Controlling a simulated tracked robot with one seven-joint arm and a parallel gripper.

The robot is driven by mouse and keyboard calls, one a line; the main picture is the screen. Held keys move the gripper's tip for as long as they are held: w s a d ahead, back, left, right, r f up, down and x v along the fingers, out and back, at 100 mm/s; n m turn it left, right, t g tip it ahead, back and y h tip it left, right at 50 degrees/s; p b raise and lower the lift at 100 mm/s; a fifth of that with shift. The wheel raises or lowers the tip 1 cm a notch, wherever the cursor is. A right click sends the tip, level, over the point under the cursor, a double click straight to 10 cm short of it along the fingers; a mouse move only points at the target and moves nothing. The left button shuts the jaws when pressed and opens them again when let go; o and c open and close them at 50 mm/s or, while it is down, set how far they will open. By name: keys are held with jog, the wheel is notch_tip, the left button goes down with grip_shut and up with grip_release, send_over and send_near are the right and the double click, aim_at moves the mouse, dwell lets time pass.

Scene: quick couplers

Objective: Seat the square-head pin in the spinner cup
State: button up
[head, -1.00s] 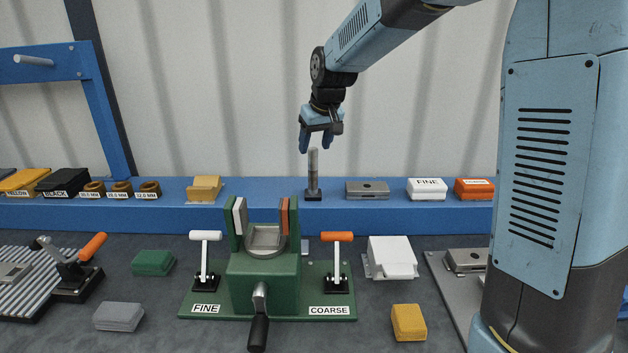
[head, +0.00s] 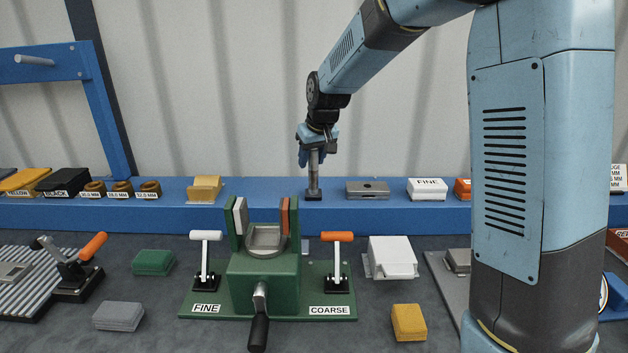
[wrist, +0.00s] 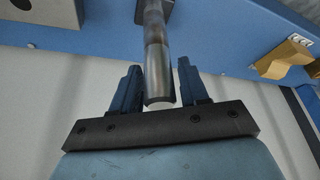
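The pin (head: 313,176) is a grey metal rod standing upright in a small dark base on the blue shelf. My gripper (head: 317,160) is over its upper part, pointing down. In the wrist view my gripper (wrist: 158,88) is open, with a blue finger on each side of the pin (wrist: 156,55) and a gap visible beside it. The square head cannot be made out. The spinner cup (head: 265,238) is a grey cup between the uprights of the green fixture (head: 262,276), in front of the shelf and lower left of my gripper.
The fixture has a white FINE lever (head: 205,250), an orange COARSE lever (head: 337,255) and a black-handled crank (head: 258,325). A grey block (head: 367,190) and a yellow block (head: 204,189) flank the pin on the shelf (head: 260,215). A white block (head: 392,256) stands right of the fixture.

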grip_shut()
dwell(1.1)
